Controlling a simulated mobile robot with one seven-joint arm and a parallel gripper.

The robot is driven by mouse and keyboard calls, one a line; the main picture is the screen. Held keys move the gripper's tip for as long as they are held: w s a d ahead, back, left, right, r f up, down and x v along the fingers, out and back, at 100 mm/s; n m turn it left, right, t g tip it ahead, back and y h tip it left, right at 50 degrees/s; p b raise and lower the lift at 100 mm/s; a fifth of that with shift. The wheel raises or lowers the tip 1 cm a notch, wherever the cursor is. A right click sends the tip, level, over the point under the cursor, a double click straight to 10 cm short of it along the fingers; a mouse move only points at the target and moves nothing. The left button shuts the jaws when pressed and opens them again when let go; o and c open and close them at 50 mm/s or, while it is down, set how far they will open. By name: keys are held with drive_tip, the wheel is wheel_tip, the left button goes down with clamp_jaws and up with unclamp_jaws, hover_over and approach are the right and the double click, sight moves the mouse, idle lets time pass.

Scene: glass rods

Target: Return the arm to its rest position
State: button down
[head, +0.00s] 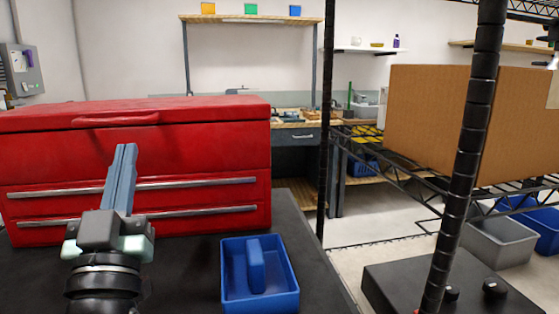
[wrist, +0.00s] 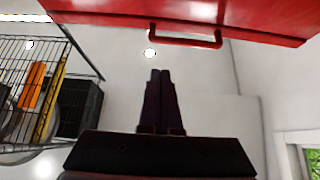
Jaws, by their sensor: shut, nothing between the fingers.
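My gripper (head: 126,150) is at the left in the head view, above the dark surface and in front of the red toolbox (head: 200,150). Its fingers point up, lie together and hold nothing. In the wrist view the gripper (wrist: 160,75) is dark, with its two fingertips side by side at the middle. The toolbox's red edge and handle (wrist: 186,38) show beyond the fingertips there. Part of the toolbox front is hidden behind my gripper in the head view. No glass rods can be made out in either view.
A blue bin with a raised middle piece (head: 228,285) sits on the dark surface (head: 185,265) right of my gripper. A black rack post (head: 465,160) and a cardboard box (head: 425,115) stand at the right. A wire basket (wrist: 75,50) shows at the left in the wrist view.

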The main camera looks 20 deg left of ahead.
drive_tip(key=w+d+r+m+t+h, duration=0.1)
drive_tip(key=d+r+m+t+h, duration=0.15)
drive_tip(key=d, duration=0.55)
drive_tip(key=w+d+r+m+t+h, duration=0.1)
drive_tip(key=d+r+h, duration=0.3)
drive_tip(key=d, duration=0.3)
drive_tip(key=s+d+r+m+t+h, duration=0.1)
drive_tip(key=s+d+r+h, duration=0.25)
drive_tip(key=d, duration=0.55)
drive_tip(key=s+d+r+m+t+h, duration=0.1)
drive_tip(key=s+d+r+m+h, duration=0.2)
drive_tip(key=d, duration=0.5)
wheel_tip(320, 180, up, 28)
drive_tip(key=n+p, duration=0.1)
drive_tip(key=p, duration=2.7)
drive_tip(key=shift+r, duration=0.2)
drive_tip(key=shift+a, duration=0.1)
